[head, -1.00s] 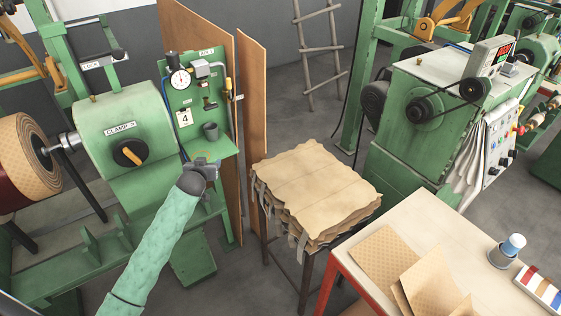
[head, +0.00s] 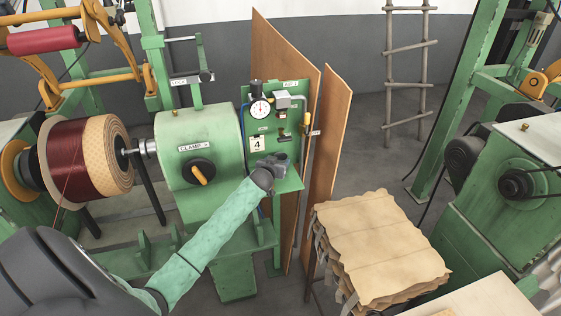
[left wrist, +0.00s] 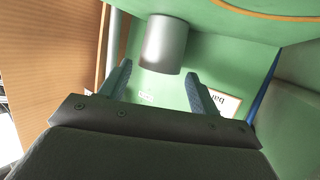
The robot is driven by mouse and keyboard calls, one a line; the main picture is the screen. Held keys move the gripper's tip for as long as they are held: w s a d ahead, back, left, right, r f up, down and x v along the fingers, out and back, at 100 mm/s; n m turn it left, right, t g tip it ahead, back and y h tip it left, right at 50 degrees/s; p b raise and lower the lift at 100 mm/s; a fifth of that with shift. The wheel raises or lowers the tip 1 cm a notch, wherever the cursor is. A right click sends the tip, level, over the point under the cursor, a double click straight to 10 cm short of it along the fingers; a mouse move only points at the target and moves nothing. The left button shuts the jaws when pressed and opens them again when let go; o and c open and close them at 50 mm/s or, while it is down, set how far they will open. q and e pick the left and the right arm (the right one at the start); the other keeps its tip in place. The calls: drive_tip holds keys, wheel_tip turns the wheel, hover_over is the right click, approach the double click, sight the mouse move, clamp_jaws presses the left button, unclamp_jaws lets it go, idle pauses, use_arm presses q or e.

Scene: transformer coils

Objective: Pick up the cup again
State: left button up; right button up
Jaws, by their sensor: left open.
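The cup (left wrist: 164,45) is a plain grey cylinder in the left wrist view, against a green surface. It lies just beyond the fingertips and in line with the gap between them. My left gripper (left wrist: 159,80) is open, with one blue-grey finger on each side and nothing held. In the head view my left gripper (head: 277,162) is at the small green shelf (head: 289,186) below the gauge panel. There the cup is hidden by the gripper or merges with it. My right gripper is not in view.
The green panel (head: 266,142) with a dial gauge (head: 260,109) stands close behind the gripper. The clamp housing (head: 198,150) is to its left. Brown boards (head: 327,150) stand to its right. A stack of brown sheets (head: 380,240) is at lower right.

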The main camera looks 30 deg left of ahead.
sight(282, 154)
use_arm(q)
drive_tip(key=shift+w+a+r+p, duration=0.25)
drive_tip(key=shift+w+r+p, duration=0.05)
drive_tip(key=shift+w, duration=0.05)
drive_tip(key=shift+w+a+f+p, duration=0.1)
drive_tip(key=shift+w+f+p, duration=0.1)
drive_tip(key=shift+w+f, duration=0.3)
drive_tip(key=shift+w+f+p, duration=0.2)
drive_tip(key=shift+w+f, duration=0.05)
drive_tip(key=shift+w, duration=0.45)
drive_tip(key=shift+s+a+r, duration=0.1)
drive_tip(key=shift+s, duration=0.05)
drive_tip(key=c, duration=0.9)
drive_tip(key=shift+o, duration=0.2)
